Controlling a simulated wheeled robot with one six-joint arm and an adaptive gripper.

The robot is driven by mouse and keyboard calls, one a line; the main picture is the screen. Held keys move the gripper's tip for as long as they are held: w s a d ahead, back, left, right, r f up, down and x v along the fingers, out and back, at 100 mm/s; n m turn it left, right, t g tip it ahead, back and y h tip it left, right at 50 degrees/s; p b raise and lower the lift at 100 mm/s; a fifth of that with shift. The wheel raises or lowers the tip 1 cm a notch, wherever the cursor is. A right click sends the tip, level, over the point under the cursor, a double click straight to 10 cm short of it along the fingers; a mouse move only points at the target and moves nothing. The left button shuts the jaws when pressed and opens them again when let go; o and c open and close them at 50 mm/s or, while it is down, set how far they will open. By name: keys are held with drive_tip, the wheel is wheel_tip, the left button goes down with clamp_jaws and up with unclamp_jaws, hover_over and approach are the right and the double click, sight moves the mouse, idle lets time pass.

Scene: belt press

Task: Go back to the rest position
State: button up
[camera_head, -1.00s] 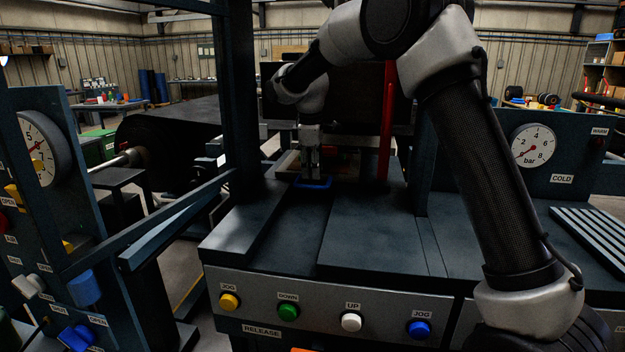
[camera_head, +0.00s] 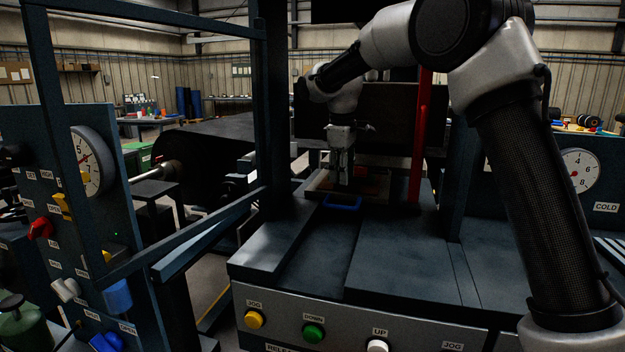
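My gripper (camera_head: 342,180) points down over the far part of the press bed (camera_head: 390,240), at the end of my bent arm. Its fingers are small and dark here, and I cannot tell whether they are open or shut. A blue handle-like loop (camera_head: 342,203) lies just in front of the fingertips, at the edge of a shallow tray (camera_head: 318,187). I cannot tell whether the fingers touch anything in the tray.
A red upright bar (camera_head: 420,135) stands right of my gripper. A dark frame post (camera_head: 277,100) stands left. A control panel (camera_head: 40,150) with gauge and knobs is at far left. Yellow (camera_head: 253,319), green (camera_head: 313,334) and white (camera_head: 377,346) buttons line the front.

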drive_tip(key=s+d+m, duration=0.4)
drive_tip(key=s+d, duration=0.3)
drive_tip(key=s, duration=0.6)
drive_tip(key=s+d+m+t, duration=0.1)
drive_tip(key=s+d+m, duration=0.3)
drive_tip(key=s+d, duration=0.4)
drive_tip(key=s+d+m+t, duration=0.1)
drive_tip(key=s+d+m, duration=0.3)
drive_tip(key=s, duration=1.5)
drive_tip(key=shift+s+d+r+y, duration=0.15)
drive_tip(key=shift+d+y, duration=0.15)
drive_tip(key=shift+d, duration=1.75)
